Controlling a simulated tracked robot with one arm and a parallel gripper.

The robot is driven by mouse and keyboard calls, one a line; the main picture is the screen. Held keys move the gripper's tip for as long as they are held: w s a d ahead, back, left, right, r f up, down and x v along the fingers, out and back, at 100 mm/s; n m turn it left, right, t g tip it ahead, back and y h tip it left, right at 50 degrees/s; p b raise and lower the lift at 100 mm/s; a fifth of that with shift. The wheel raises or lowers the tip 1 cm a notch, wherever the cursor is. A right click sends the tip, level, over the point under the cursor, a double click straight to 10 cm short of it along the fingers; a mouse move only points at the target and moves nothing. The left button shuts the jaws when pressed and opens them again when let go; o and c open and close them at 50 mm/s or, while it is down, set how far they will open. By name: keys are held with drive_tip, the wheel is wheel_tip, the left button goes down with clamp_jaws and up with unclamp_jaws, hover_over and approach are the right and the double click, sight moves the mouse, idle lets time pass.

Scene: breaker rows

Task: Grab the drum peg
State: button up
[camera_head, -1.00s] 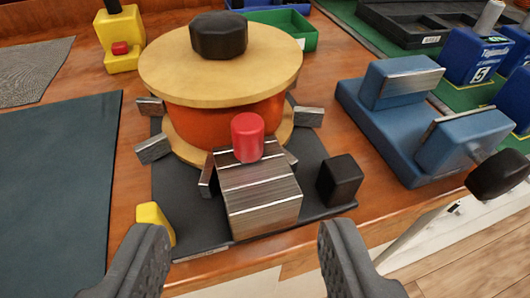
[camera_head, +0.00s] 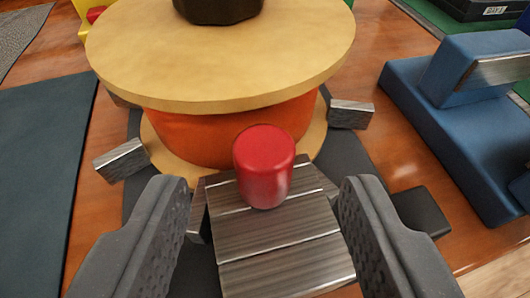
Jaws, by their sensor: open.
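A red peg (camera_head: 264,165) with a rounded top stands upright on a grooved metal block (camera_head: 275,245). The block is in front of an orange drum (camera_head: 190,135) with a wide tan disc (camera_head: 215,65) on top. My gripper (camera_head: 264,190) is open, with one dark finger on each side of the metal block. Its fingertips are nearly level with the lower part of the peg in the picture, with a gap on both sides. I cannot tell whether the fingers touch the block. The peg's base is partly hidden by its own body.
A black knob (camera_head: 218,8) sits on the disc. Small metal tabs (camera_head: 122,160) stick out around the drum. A black block (camera_head: 422,210) is right of my right finger. A blue fixture (camera_head: 450,120) stands at right, and a dark mat (camera_head: 40,190) lies at left.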

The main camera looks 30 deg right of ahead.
sight(263, 155)
drive_tip(key=shift+x, duration=1.35)
clamp_jaws()
drive_tip(key=shift+r, duration=0.1)
